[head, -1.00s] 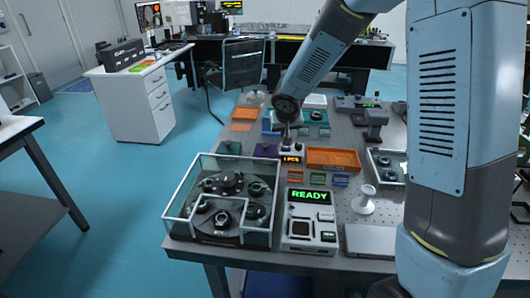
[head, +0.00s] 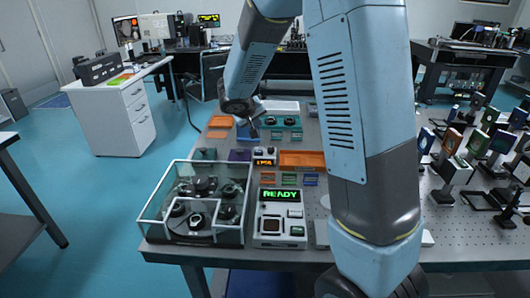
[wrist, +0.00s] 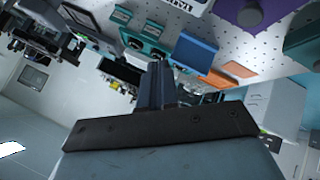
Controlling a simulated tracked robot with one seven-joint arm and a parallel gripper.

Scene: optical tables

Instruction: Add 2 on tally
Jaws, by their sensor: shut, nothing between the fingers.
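The tally (head: 264,157) is a small white-and-dark box with an orange lit readout, standing on the optical table just behind the READY device. The readout is too small to read surely now; it looked like "1 PCS" in the earlier head view. My gripper (head: 257,121) is shut and empty. It is above and behind the tally in the head view, apart from it and tilted. In the wrist view my shut fingers (wrist: 158,70) point up the picture toward blue and teal blocks.
A glass-walled enclosure (head: 154,210) stands at the front left, beside the white device with a green READY display (head: 281,195). An orange tray (head: 302,160) lies right of the tally. A blue block (wrist: 195,52) and a purple block (wrist: 238,14) show in the wrist view.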

